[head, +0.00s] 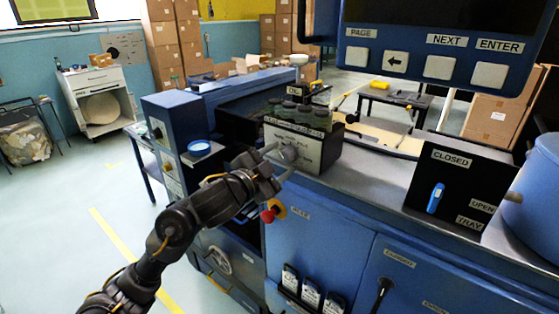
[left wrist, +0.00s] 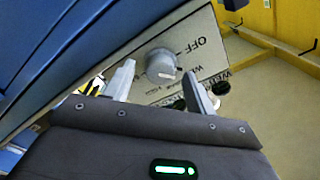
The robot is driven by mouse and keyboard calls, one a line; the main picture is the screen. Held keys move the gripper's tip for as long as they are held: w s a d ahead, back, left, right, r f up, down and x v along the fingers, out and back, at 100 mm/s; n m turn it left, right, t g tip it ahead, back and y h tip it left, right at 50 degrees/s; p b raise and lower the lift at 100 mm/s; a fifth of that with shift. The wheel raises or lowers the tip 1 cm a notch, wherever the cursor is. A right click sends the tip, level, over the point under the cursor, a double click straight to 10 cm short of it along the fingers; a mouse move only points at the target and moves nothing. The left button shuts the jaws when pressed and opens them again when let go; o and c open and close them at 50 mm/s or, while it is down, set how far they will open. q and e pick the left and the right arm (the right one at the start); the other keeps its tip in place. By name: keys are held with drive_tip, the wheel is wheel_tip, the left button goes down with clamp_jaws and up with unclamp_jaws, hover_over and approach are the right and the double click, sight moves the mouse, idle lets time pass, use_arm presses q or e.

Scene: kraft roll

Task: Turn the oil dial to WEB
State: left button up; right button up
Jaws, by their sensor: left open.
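The oil dial (head: 289,153) is a round grey knob on the pale front plate of a box on the blue machine. My left gripper (head: 277,162) is open in front of the dial. In the wrist view its two fingers (left wrist: 160,80) lie on either side of the knob; I cannot tell whether they touch it. My right gripper is out of view.
A red knob on a yellow base (head: 272,211) sits just below my left gripper. Dark bottle-like parts (head: 300,113) stand on the dial box. A black panel marked CLOSED and OPEN (head: 455,185) stands at right.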

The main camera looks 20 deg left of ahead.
use_arm(q)
drive_tip(key=v, duration=1)
drive_tip(key=shift+s+f, duration=0.1)
